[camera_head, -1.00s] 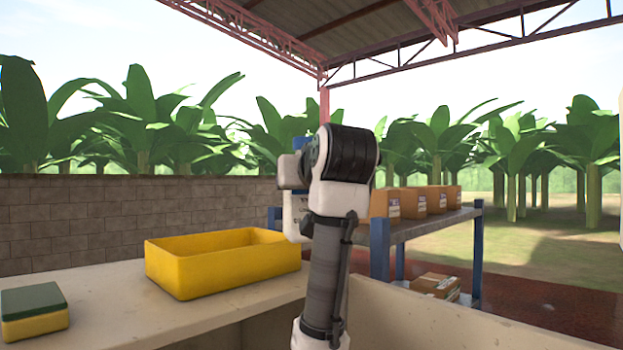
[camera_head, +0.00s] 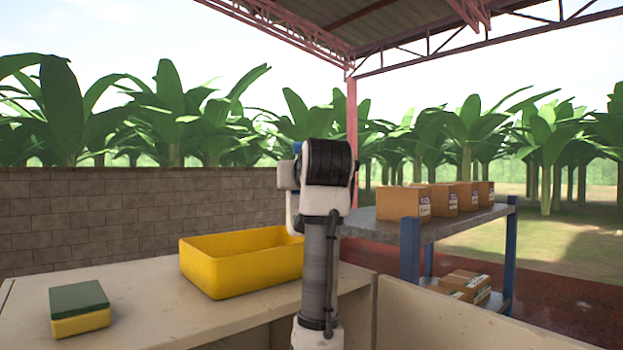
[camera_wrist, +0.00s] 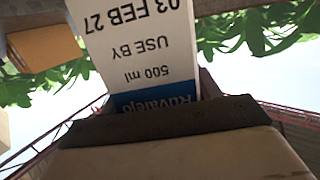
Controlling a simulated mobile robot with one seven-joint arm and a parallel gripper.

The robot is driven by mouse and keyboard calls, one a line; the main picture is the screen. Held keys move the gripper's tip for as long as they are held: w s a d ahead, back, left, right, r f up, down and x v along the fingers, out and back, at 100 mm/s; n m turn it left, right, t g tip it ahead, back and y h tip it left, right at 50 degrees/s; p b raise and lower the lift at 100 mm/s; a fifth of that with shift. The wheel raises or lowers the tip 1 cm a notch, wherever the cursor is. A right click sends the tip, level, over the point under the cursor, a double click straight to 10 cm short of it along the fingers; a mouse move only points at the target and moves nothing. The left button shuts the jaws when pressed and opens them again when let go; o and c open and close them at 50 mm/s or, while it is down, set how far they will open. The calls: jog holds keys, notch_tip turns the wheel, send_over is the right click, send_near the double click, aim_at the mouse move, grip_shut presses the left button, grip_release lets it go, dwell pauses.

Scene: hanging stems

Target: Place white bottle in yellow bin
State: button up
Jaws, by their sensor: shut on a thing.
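The white bottle (camera_wrist: 140,45) fills the upper middle of the wrist view, its printing upside down, with "500 ml" and "USE BY" readable above a blue band. My gripper (camera_wrist: 180,108) is shut on it; a dark pad edge and a pale finger show below. The bottle's far end is cut off. In the head view my arm hides the gripper, and I cannot make out the bottle there. The yellow bin (camera_head: 250,272) stands on the pale counter just left of my arm. Its near side shows; its floor is mostly hidden.
A green and yellow sponge-like block (camera_head: 80,308) lies on the counter (camera_head: 150,300) left of the bin. A shelf (camera_head: 460,225) with several cardboard boxes (camera_head: 403,204) stands at the right. A block wall (camera_head: 90,220) runs behind. The counter between block and bin is clear.

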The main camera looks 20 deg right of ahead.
jog(key=w+a+f+b, duration=0.2)
jog(key=w+f, duration=0.2)
jog(key=f, duration=0.1)
jog(key=shift+w+f, duration=0.3)
dwell(0.7)
jog(key=shift+f+b, duration=0.75)
jog(key=shift+f, duration=0.25)
dwell(0.8)
jog(key=o, duration=1.5)
jog(key=shift+o, duration=0.7)
jog(key=shift+f, duration=0.1)
